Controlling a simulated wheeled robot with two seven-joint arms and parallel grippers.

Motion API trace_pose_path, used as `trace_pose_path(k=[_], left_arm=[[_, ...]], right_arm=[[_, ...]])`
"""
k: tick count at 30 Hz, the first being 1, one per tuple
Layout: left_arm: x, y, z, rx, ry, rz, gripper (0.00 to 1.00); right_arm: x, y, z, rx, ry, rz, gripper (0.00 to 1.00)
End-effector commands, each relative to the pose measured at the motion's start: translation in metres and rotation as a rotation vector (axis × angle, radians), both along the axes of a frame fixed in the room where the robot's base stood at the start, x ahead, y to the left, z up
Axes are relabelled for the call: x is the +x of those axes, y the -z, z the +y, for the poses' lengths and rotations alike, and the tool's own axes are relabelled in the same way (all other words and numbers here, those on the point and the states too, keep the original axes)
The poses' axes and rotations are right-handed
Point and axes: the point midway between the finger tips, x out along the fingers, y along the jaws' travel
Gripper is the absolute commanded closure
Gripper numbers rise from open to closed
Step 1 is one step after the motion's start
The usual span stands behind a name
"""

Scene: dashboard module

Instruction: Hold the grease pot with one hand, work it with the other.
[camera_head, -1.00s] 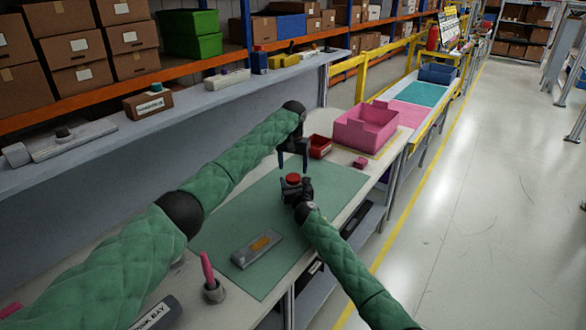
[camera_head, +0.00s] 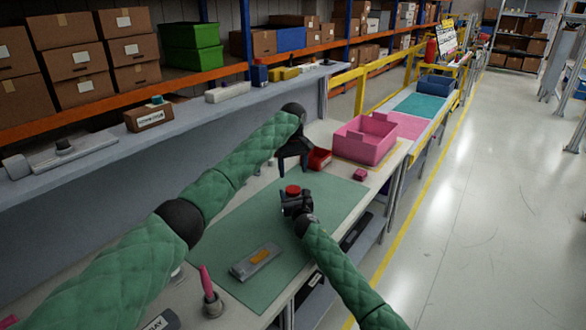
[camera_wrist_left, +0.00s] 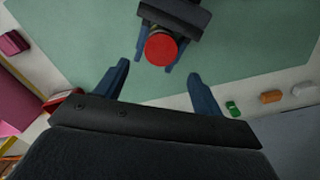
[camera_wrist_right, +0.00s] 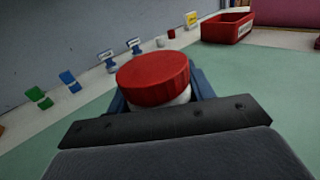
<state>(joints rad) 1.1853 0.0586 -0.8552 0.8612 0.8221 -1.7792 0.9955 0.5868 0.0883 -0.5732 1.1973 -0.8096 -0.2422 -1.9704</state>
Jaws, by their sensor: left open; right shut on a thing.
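The grease pot is a small white pot with a red lid; its lid (camera_head: 292,190) shows above my right gripper (camera_head: 296,200) over the green mat (camera_head: 225,232). In the right wrist view the red lid (camera_wrist_right: 153,78) sits on the white body (camera_wrist_right: 172,101) between my right fingers, which are shut on it. In the left wrist view the red lid (camera_wrist_left: 160,49) lies ahead of my left gripper (camera_wrist_left: 158,78). That gripper is open and empty, its two fingers spread, apart from the pot. In the head view my left gripper (camera_head: 292,163) hangs behind the pot, beyond it.
A red bin (camera_head: 319,159) and a pink crate (camera_head: 365,138) stand at the back of the bench. A small pink block (camera_head: 360,174) lies near them. A grey plate with an orange part (camera_head: 256,262) lies on the mat. A cup with a pink-handled tool (camera_head: 211,300) stands at the front.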

Motion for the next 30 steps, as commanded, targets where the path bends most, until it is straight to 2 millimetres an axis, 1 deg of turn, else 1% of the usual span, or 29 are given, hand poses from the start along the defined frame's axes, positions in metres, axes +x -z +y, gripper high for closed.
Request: trace_pose_path(k=[3, 6, 20, 23, 26, 30], left_arm=[[0.0, 0.0, 0.0, 0.003, -0.08, 0.002, 0.32], [-0.001, 0.0, 0.0, 0.003, -0.119, 0.003, 0.32], [0.0, 0.002, 0.001, 0.003, -0.133, 0.003, 0.32], [-0.001, 0.01, 0.001, 0.004, -0.132, 0.004, 0.32], [-0.001, 0.021, 0.001, 0.004, -0.132, 0.005, 0.32], [-0.001, 0.042, 0.001, 0.005, -0.132, 0.004, 0.32]], right_arm=[[0.0, 0.0, 0.0, 0.0, 0.0, -0.001, 1.0], [0.0, 0.0, 0.0, 0.0, 0.0, -0.001, 1.0], [0.0, 0.0, 0.0, 0.0, 0.0, -0.001, 1.0], [0.0, 0.0, 0.0, 0.0, 0.0, -0.001, 1.0], [0.0, 0.0, 0.0, 0.0, 0.0, -0.001, 1.0], [0.0, 0.0, 0.0, 0.0, 0.0, -0.001, 1.0]])
